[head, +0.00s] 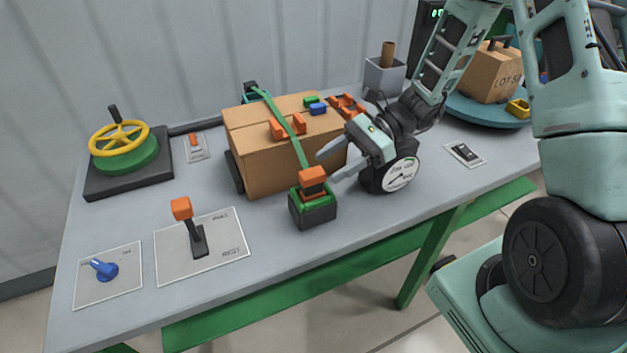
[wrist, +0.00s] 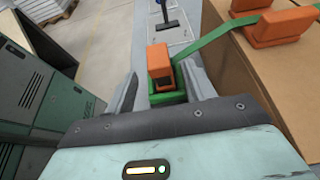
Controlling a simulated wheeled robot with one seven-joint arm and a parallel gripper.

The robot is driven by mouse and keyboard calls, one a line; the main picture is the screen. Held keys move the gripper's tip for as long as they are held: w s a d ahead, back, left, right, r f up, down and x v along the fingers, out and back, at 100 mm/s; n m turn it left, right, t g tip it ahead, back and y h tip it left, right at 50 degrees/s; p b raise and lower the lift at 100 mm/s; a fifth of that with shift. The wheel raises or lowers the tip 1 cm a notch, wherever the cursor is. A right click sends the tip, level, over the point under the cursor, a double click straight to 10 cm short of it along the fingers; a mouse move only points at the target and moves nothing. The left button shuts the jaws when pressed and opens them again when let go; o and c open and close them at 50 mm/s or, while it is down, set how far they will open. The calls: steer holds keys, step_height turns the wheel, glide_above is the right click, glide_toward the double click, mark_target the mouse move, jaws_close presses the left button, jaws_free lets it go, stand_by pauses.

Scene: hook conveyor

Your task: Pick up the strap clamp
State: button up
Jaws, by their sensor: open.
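What looks like the strap clamp (head: 313,205) is a dark block with a green top and an orange handle (head: 312,176). It stands on the bench at the front of a cardboard box (head: 270,165), and a green strap (head: 285,122) runs from it over the box. My gripper (head: 328,167) is open, just right of the orange handle in the head view. In the wrist view the orange handle (wrist: 159,60) and green top (wrist: 166,98) show between my spread fingers (wrist: 160,85). I cannot tell whether either finger touches it.
Orange strap guides (head: 288,127) and small green and blue blocks sit on the box. A yellow handwheel (head: 118,135), an orange lever (head: 182,208) and a blue switch (head: 104,269) stand to the left. A dial gauge (head: 400,175) is beside my gripper.

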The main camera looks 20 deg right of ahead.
mark_target(301, 182)
steer(key=p+x, duration=0.2)
steer(key=x, duration=0.5)
steer(key=shift+s+a+r, duration=0.1)
steer(key=shift+a, duration=0.2)
steer(key=c, duration=1.1)
steer(key=shift+c, duration=0.2)
